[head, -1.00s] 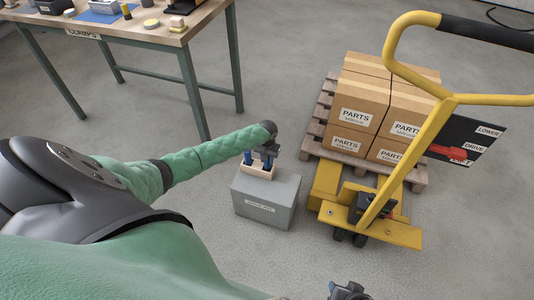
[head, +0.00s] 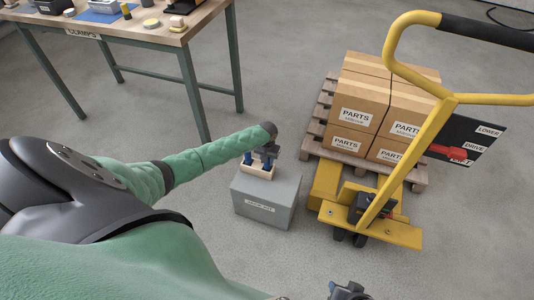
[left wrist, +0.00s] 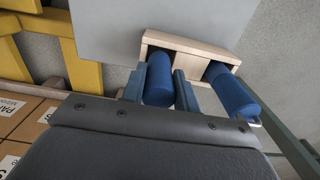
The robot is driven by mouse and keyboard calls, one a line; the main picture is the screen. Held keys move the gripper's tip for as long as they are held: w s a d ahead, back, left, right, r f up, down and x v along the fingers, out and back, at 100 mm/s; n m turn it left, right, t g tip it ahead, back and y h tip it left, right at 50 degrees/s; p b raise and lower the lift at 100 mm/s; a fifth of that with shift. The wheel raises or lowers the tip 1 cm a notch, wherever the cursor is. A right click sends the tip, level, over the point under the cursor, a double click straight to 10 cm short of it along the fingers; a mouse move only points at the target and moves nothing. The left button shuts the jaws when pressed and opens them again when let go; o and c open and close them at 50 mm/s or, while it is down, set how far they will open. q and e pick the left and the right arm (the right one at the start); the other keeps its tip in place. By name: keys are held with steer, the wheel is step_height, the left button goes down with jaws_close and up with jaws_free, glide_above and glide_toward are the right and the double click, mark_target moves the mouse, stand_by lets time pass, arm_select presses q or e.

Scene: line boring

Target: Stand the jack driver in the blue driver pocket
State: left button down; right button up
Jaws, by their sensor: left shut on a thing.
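My left gripper (head: 268,153) is over the small wooden two-pocket holder (head: 262,174) on top of the grey box (head: 262,205). In the left wrist view its two fingers are shut around a blue cylindrical handle (left wrist: 158,82), in line with one pocket of the holder (left wrist: 190,50). The handle's lower end is hidden, so I cannot tell how deep it sits. A second blue handle (left wrist: 233,92) stands at the other pocket, apart from my fingers. I cannot tell which handle belongs to the jack driver. My right gripper (head: 348,291) shows only partly at the bottom edge.
A yellow pallet jack (head: 370,215) stands right of the grey box. Behind it, cartons marked PARTS (head: 355,115) sit on a wooden pallet (head: 312,130). A workbench (head: 130,35) with tools is at the upper left. Floor in front of the box is clear.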

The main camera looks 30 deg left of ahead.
arm_select(q)
steer(key=shift+f, duration=0.3)
steer(key=shift+p, duration=0.3)
stand_by(0.3)
steer(key=shift+f, duration=0.55)
stand_by(0.5)
jaws_free()
stand_by(0.3)
steer(key=shift+r, duration=0.2)
steer(key=shift+r+p, duration=4.3)
steer(key=shift+r, duration=0.05)
